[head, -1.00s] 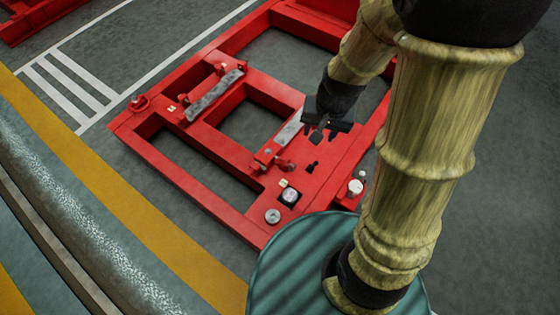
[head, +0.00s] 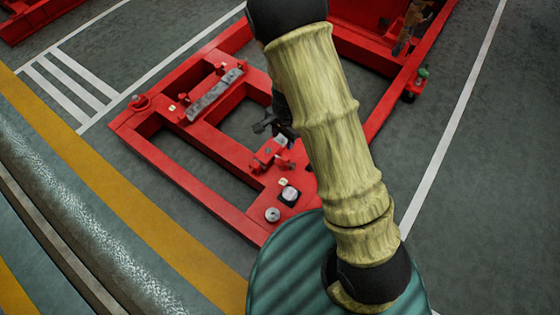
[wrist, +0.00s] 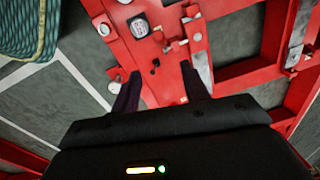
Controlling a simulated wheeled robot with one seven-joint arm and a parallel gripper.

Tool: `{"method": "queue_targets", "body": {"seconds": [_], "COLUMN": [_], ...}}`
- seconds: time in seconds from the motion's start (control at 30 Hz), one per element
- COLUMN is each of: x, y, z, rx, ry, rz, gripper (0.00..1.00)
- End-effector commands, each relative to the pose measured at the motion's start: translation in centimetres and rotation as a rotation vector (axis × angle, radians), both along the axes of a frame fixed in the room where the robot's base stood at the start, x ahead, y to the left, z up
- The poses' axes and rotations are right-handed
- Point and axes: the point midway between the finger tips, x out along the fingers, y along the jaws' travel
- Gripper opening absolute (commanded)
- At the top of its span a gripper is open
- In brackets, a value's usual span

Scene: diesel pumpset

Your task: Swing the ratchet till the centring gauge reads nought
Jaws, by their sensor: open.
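A small square gauge with a pale round face (head: 289,194) sits on the near end of the red frame; it also shows in the wrist view (wrist: 140,27), its reading too small to make out. My gripper (head: 263,127) is above the frame's middle, partly hidden by my arm. In the wrist view my gripper (wrist: 161,72) has two dark fingers apart, with nothing between them but the red plate below. I cannot single out the ratchet with certainty. A red bolted bracket (head: 268,157) stands near the gauge.
The red frame (head: 190,180) has open bays and raised beams. A grey bar (head: 214,96) lies across its far-left beam. A silver disc (head: 272,215) is near the gauge. Grey floor with painted lines is clear at right. My arm hides the frame's right part.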

Motion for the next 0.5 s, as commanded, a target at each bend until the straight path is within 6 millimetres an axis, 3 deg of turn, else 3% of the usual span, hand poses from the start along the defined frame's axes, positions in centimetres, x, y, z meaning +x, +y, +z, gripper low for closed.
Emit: {"method": "queue_targets", "body": {"seconds": [0.17, 0.5], "x": [0.0, 0.4], "y": [0.1, 0.2], "z": [-1.9, -7.8], "rx": [0.000, 0.000], "ry": [0.001, 0.003], "rz": [0.001, -0.002], "gripper": [0.45, 0.45]}}
